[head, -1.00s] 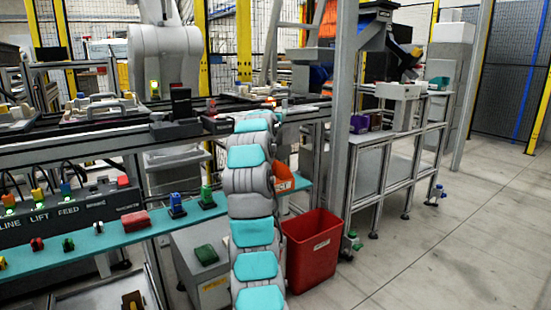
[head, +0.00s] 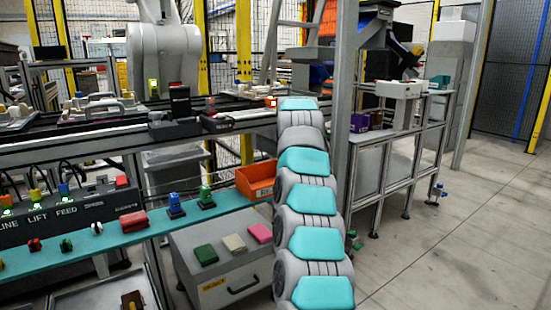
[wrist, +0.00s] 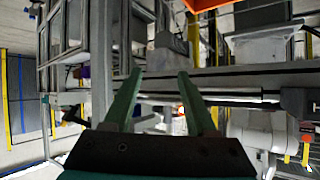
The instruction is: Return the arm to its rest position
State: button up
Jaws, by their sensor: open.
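My arm (head: 305,200) rises through the middle of the head view, grey with teal pads, bent upward near the grey post. Its end is not clearly seen there. In the wrist view my gripper (wrist: 155,95) shows two green fingers spread apart with nothing between them. The wrist view is turned, with the racks and floor lying sideways or upside down. No object is touching the fingers.
A teal shelf (head: 105,240) with colored blocks is at left. An orange bin (head: 256,180) sits at its right end, left of my arm. A grey cabinet (head: 225,280) carries several blocks. A grey post (head: 345,100) stands close behind my arm. Open floor (head: 440,260) lies at right.

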jog(key=s+d+f+g, duration=0.3)
jog(key=s+f, duration=0.5)
jog(key=s, duration=1.5)
jog(key=s+d+f+n+g, duration=0.1)
jog(key=s+d+f+g, duration=0.2)
jog(key=s, duration=2)
jog(key=s+d+f+g, duration=0.4)
jog(key=s+f+g, duration=0.3)
jog(key=s+f, duration=0.7)
jog(key=s, duration=1)
jog(key=shift+f+g, duration=0.3)
jog(key=shift+f, duration=0.05)
jog(key=shift+o, duration=0.2)
